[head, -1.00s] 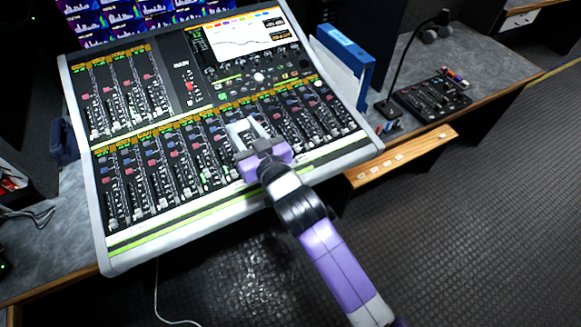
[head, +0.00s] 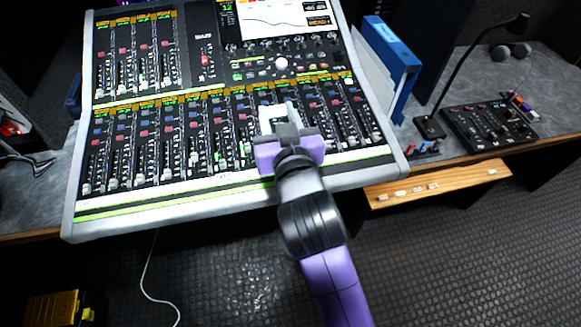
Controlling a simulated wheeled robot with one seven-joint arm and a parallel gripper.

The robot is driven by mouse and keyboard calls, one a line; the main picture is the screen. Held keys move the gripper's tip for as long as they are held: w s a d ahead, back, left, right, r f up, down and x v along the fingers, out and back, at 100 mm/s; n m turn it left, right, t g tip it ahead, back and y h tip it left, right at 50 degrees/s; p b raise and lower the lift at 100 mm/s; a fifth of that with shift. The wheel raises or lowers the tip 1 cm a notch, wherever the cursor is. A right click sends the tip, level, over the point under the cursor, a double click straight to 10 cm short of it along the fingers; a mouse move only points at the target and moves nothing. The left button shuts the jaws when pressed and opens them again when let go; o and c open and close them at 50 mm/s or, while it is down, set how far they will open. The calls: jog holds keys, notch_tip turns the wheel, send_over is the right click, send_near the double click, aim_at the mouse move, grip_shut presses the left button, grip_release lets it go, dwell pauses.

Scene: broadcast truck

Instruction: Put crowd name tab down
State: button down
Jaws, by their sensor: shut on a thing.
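My gripper (head: 279,112) is over the lower fader bank of the large mixing console (head: 230,187), right of the bank's middle. Its pale fingers point away from me, toward the row of lit channel labels. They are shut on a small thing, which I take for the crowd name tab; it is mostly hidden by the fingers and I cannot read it. I cannot tell whether it touches the console. Several small pale tabs lie on the wooden ledge (head: 465,182) at the right, below the desk.
A blue binder (head: 391,54) stands right of the console. Beyond it are a small black control panel (head: 488,125) and a gooseneck lamp or microphone (head: 455,85). A yellow case (head: 52,308) is on the dark floor at lower left. A white cable hangs below the console.

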notch_tip(320, 180, down, 14)
jog(key=shift+r+b, duration=0.2)
jog(key=shift+b, duration=0.55)
jog(key=shift+f+b, duration=0.7)
jog(key=shift+f, duration=1.95)
jog(key=shift+f, duration=0.2)
jog(key=c, duration=0.9)
grip_release()
jog(key=shift+r, duration=0.1)
jog(key=shift+r, duration=0.15)
jog(key=shift+s+d, duration=0.1)
jog(key=shift+s, duration=0.15)
jog(key=b+v, duration=0.2)
jog(key=v, duration=0.9)
jog(key=shift+s, duration=0.25)
